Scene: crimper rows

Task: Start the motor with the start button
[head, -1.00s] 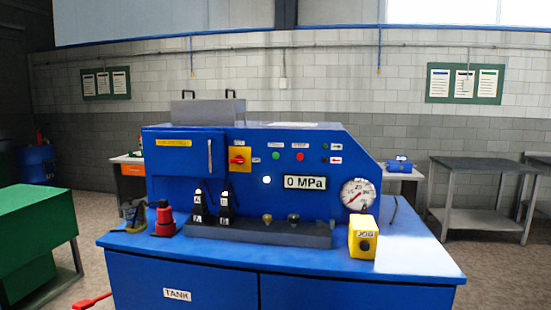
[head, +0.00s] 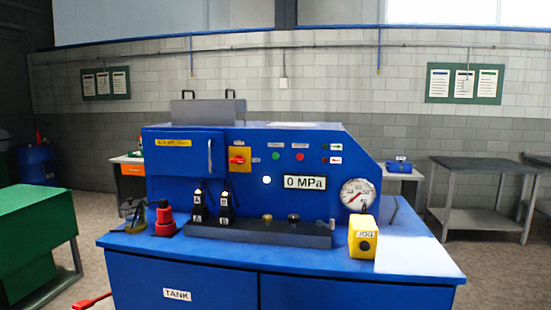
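The blue hydraulic machine (head: 350,240) stands straight ahead in the head view. On its upright panel a green round button (head: 276,156) sits left of a red round button (head: 300,157); their small labels are too blurred to read. A red rotary switch on a yellow plate (head: 238,160) is left of them. A lit white lamp (head: 267,180) is beside the display (head: 304,182), which reads 0 MPa. A round pressure gauge (head: 357,194) is at the right. My gripper is not in view.
A green cabinet (head: 35,225) stands at left, and grey tables (head: 484,190) at right. Floor shows on both sides.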

